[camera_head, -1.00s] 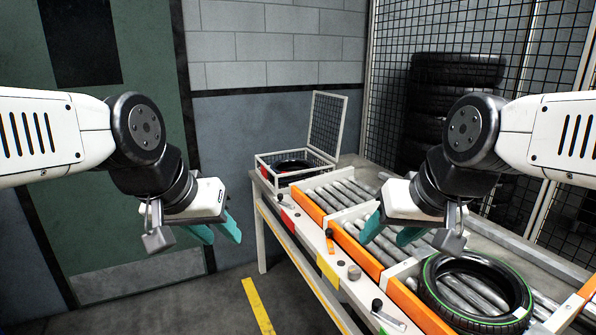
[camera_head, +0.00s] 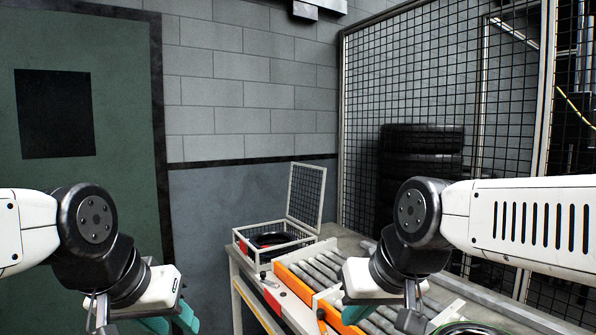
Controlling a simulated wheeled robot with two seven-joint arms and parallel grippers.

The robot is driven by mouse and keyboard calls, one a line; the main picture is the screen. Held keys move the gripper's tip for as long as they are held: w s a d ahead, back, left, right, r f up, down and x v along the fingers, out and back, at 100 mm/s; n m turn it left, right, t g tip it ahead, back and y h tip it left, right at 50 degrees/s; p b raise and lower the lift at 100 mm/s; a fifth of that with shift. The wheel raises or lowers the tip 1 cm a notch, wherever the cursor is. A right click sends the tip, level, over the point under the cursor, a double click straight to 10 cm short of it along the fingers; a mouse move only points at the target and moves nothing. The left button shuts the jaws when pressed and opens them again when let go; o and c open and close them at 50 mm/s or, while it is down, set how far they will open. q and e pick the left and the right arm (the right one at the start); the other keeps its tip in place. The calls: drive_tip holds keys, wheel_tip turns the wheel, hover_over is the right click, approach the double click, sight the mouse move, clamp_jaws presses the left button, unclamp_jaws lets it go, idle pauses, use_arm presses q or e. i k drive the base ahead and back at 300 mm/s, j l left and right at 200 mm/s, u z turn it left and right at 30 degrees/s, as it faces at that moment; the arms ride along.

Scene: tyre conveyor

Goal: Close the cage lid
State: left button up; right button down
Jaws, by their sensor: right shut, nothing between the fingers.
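The cage (camera_head: 240,240) is a small wire basket with a pale frame at the far end of the conveyor table. Its mesh lid (camera_head: 306,196) stands open, roughly upright, at the cage's right-hand back edge. A black tyre (camera_head: 268,239) lies inside. My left gripper (camera_head: 172,322) has teal fingers, hangs low at the left, well in front of the cage and apart from it; its finger gap is unclear. My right gripper (camera_head: 348,314) is shut and empty over the conveyor, nearer than the cage and to its right. Neither touches the lid.
The roller conveyor (camera_head: 325,268) with orange side boards runs towards me under my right gripper. A wire mesh fence (camera_head: 460,90) and a stack of black tyres (camera_head: 420,165) stand behind it. A green door (camera_head: 90,200) is at the left. The space left of the table looks free.

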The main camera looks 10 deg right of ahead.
sight(318, 231)
drive_tip(key=i+j, duration=0.3)
drive_tip(key=i+j+z, duration=0.1)
drive_tip(key=i+j, duration=0.2)
drive_tip(key=j, duration=0.15)
drive_tip(key=i+j, duration=0.25)
drive_tip(key=j, duration=0.15)
drive_tip(key=i+j+z, duration=0.1)
drive_tip(key=i+j, duration=0.45)
drive_tip(key=j, duration=0.25)
